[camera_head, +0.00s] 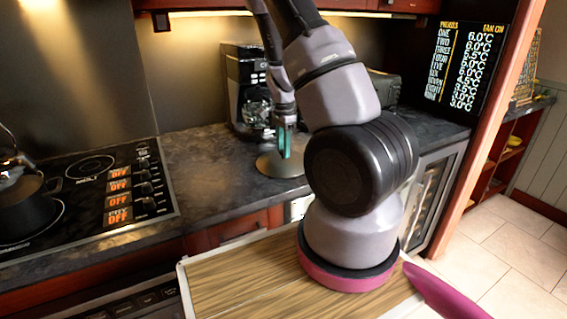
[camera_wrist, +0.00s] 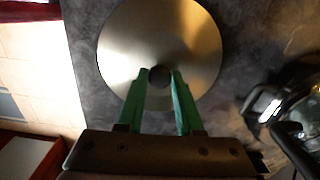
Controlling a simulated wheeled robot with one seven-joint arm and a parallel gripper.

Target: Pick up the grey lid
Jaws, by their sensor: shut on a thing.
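The grey lid (camera_wrist: 190,45) is a round, shiny metal disc with a small dark knob (camera_wrist: 159,76) near its middle. In the head view the lid (camera_head: 270,165) is on the dark counter, in front of the coffee maker. My gripper (camera_wrist: 160,74) has green fingers, and their tips are closed on the knob from both sides. In the head view my gripper (camera_head: 285,150) points down over the lid. I cannot tell whether the lid is touching the counter or slightly above it.
A coffee maker (camera_head: 248,90) with a glass pot stands just behind the lid; it also shows at the right in the wrist view (camera_wrist: 275,105). A stove (camera_head: 90,190) with a kettle (camera_head: 18,185) is at the left. The counter (camera_head: 205,165) between stove and lid is clear.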

